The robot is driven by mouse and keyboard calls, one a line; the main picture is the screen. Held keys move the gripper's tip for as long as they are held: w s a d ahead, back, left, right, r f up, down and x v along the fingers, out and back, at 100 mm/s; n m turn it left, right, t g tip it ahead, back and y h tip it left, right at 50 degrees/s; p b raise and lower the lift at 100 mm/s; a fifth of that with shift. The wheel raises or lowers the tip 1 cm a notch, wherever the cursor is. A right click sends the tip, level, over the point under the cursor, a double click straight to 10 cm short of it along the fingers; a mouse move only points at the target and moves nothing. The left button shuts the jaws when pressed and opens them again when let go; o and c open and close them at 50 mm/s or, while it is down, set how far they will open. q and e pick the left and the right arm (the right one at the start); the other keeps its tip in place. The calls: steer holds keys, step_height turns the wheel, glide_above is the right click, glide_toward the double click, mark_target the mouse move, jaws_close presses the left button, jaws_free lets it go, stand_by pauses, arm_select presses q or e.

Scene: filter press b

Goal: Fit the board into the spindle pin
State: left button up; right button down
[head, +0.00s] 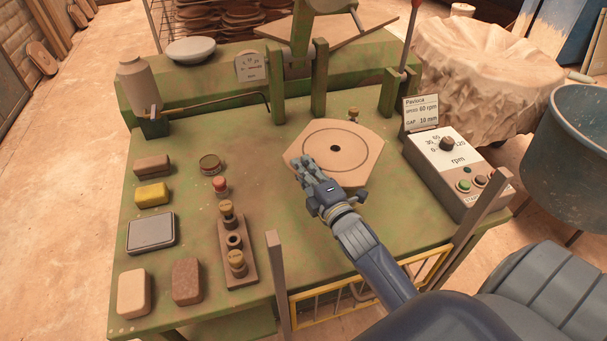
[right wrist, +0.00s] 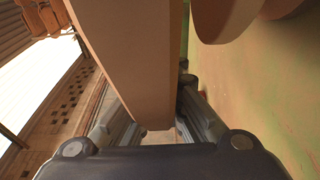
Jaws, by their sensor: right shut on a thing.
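The board (head: 352,160) is a flat tan hexagon with a dark ring drawn on it and a dark hole at its middle. My right gripper (head: 310,168) is shut on its near left edge. In the right wrist view the board (right wrist: 130,50) stands edge-on between the two fingers (right wrist: 155,115). A round tan disc (right wrist: 226,18) shows beside its underside there, and I cannot tell if they touch. In the head view the board hides what lies under it. I cannot make out the spindle pin. My left gripper is not in view.
The green table (head: 300,245) carries a control box (head: 455,165) on the right. A wooden holder with brass knobs (head: 236,243) and several blocks, including a yellow sponge (head: 153,194), are on the left. Green posts (head: 318,80) stand behind the board. A yellow rail (head: 330,297) runs along the front.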

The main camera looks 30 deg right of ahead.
steer(key=shift+w+d, duration=0.1)
steer(key=shift+w, duration=0.2)
steer(key=shift+f, duration=0.35)
step_height(320, 180, down, 3)
steer(key=shift+r, duration=0.2)
steer(key=shift+f, duration=0.15)
steer(key=c, duration=1.7)
jaws_free()
steer(key=shift+f, duration=0.1)
steer(key=shift+s, duration=0.15)
